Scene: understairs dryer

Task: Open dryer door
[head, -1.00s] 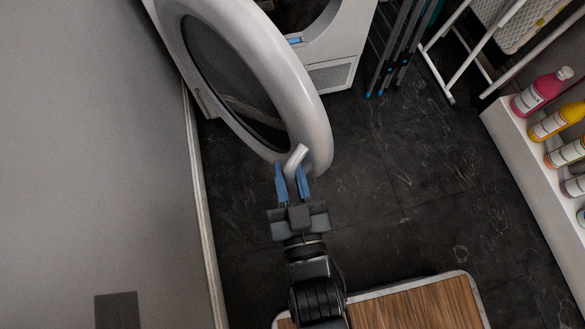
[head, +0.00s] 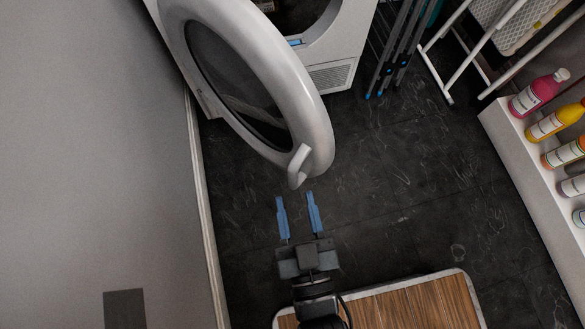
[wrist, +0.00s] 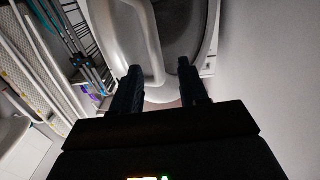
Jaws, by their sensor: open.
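The dryer door (head: 313,112) is a white ring around a dark window, swung wide open from the white dryer (head: 342,52) toward the left wall. Its curved white handle (head: 298,164) sits at the near lower edge. My gripper (head: 296,196) is open and empty, a little short of the handle in the head view, with its blue fingers apart. In the wrist view the handle (wrist: 152,45) rises beyond and between the two dark fingertips (wrist: 161,70), with no contact visible. Part of the dryer opening is visible behind the door; its inside is mostly dark.
A grey wall (head: 80,150) with a pale baseboard runs close on the left. A folded drying rack (head: 398,45) stands right of the dryer. A white shelf (head: 520,150) with several coloured bottles is at the right. Dark floor (head: 400,170) in the middle is clear.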

